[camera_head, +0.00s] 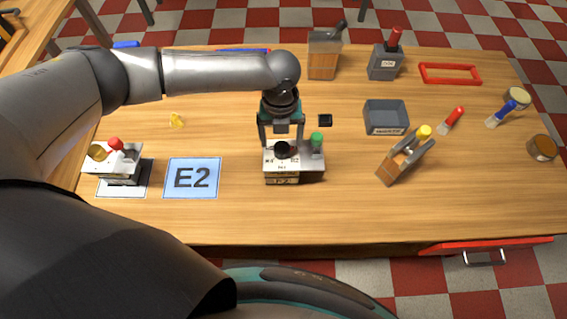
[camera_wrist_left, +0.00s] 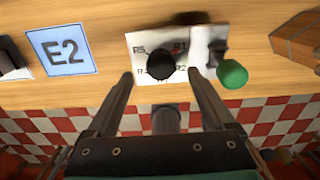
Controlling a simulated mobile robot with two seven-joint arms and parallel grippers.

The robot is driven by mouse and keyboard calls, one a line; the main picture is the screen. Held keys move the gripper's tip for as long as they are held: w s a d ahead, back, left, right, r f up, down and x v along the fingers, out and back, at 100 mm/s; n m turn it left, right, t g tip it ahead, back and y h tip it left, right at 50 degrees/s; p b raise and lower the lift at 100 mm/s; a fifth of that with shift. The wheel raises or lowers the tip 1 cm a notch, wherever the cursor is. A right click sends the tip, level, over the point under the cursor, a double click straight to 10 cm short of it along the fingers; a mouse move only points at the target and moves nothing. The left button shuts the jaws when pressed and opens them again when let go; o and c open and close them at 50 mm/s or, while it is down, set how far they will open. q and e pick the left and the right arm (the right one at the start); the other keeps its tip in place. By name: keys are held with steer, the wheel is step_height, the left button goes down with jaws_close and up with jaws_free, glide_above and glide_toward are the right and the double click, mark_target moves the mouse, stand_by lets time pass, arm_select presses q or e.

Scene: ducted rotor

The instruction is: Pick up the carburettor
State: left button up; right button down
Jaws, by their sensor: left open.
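No part is plainly labelled as a carburettor. A device with a white top plate (camera_head: 273,162), a black round knob (camera_head: 282,149) and a green-capped post (camera_head: 317,142) stands on the bench, below my left gripper (camera_head: 281,138). In the left wrist view the knob (camera_wrist_left: 161,65) lies between the two spread fingers of my left gripper (camera_wrist_left: 160,76), with "R" marks around it and the green cap (camera_wrist_left: 232,74) to the right. The gripper points down and is open and empty. Whether a finger touches the device I cannot tell. My right gripper is out of view.
A second device with a red knob (camera_head: 115,143) stands at the left on a white mat, beside a blue "E2" card (camera_head: 191,178). The front middle is clear.

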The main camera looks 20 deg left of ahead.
mark_target(282, 147)
arm_select(q)
steer(key=shift+w+f, duration=0.1)
steer(key=shift+f, duration=2.4)
jaws_close()
steer(key=shift+r, duration=0.1)
